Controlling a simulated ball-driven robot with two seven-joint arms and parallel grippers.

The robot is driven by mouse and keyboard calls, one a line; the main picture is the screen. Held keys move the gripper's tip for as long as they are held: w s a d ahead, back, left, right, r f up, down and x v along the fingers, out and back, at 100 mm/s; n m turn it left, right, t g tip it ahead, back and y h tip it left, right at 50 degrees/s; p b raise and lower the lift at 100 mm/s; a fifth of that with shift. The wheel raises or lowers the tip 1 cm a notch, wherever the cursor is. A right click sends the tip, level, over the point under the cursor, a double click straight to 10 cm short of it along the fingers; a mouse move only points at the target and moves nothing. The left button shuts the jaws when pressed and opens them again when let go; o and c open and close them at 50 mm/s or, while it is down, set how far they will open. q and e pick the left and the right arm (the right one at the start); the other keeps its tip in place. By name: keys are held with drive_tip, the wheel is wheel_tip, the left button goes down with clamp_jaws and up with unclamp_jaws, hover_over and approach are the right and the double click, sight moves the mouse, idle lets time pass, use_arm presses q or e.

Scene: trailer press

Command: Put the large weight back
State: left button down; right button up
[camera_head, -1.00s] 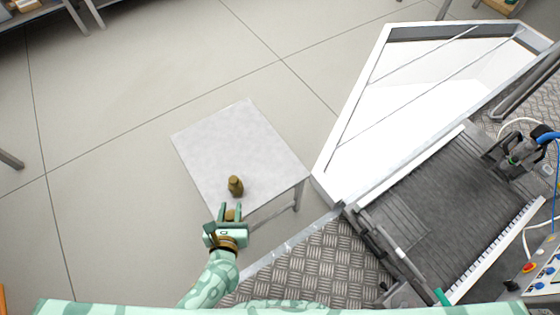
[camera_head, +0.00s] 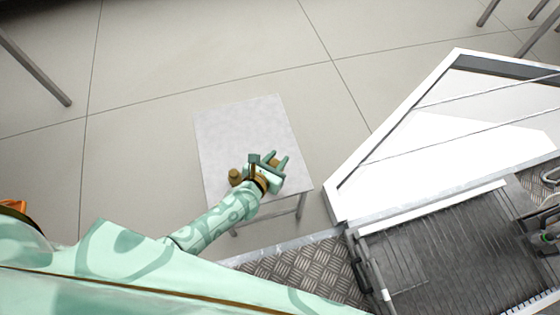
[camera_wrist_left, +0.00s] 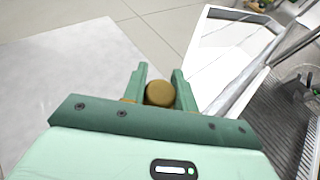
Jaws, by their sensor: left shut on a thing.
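My left gripper (camera_head: 277,163) is over the right part of the small grey table (camera_head: 225,125). It is shut on a brass-coloured weight, whose round top (camera_wrist_left: 160,93) sits between the two green fingers in the left wrist view. The gripper mostly hides this weight in the head view, and I cannot tell whether it touches the table. A second brass weight (camera_head: 235,177) stands on the table, just left of the gripper. I cannot tell from the frames which weight is larger. My right gripper is not in view.
The far part of the tabletop is bare. A white-framed trailer part (camera_head: 420,150) is to the right of the table, with a dark ribbed bed (camera_head: 440,260) nearer me. A checkered metal plate (camera_head: 305,268) lies in front of the table.

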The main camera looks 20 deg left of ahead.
use_arm(q)
drive_tip(key=w+f+b, duration=0.1)
drive_tip(key=f, duration=0.1)
drive_tip(key=w+f+b, duration=0.1)
drive_tip(key=f+b, duration=0.1)
drive_tip(key=f, duration=0.1)
drive_tip(key=w+a+f+b, duration=0.1)
drive_tip(key=f+b, duration=0.1)
drive_tip(key=shift+w+f, duration=0.3)
drive_tip(key=shift+f, duration=0.3)
drive_tip(key=shift+r, duration=0.15)
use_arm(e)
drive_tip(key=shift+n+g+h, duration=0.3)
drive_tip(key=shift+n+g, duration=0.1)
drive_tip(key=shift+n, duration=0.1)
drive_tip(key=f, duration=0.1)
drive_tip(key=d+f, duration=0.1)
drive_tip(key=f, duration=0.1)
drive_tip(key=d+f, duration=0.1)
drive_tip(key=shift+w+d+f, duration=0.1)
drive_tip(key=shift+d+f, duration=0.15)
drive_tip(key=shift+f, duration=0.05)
use_arm(q)
drive_tip(key=c, duration=1.1)
unclamp_jaws()
